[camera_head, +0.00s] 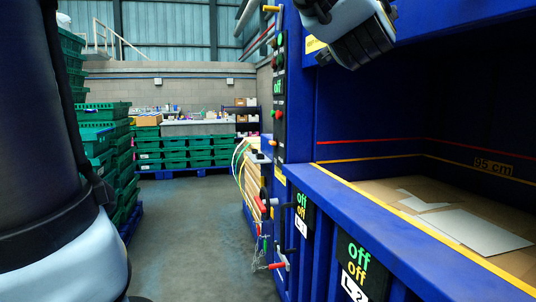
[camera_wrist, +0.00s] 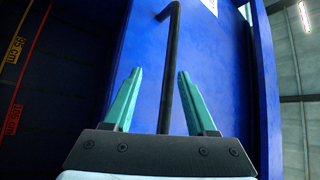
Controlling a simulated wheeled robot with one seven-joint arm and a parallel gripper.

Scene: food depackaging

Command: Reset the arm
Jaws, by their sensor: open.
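My gripper (camera_wrist: 156,85) shows in the wrist view with its two teal fingers spread apart. A dark bent bar (camera_wrist: 169,75) on a blue panel (camera_wrist: 220,70) shows between the fingers in the picture. I cannot tell how far the bar is from them, and no contact shows. In the head view, part of my arm is at the top, in front of the blue machine (camera_head: 300,110). My gripper's fingers are not visible there.
The blue machine's open compartment on the right holds brown cardboard (camera_head: 520,262) and white sheets (camera_head: 475,232). Control panels and red-handled levers (camera_head: 278,265) line its front. Stacked green crates (camera_head: 100,112) stand at left. The grey floor (camera_head: 200,220) between is clear.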

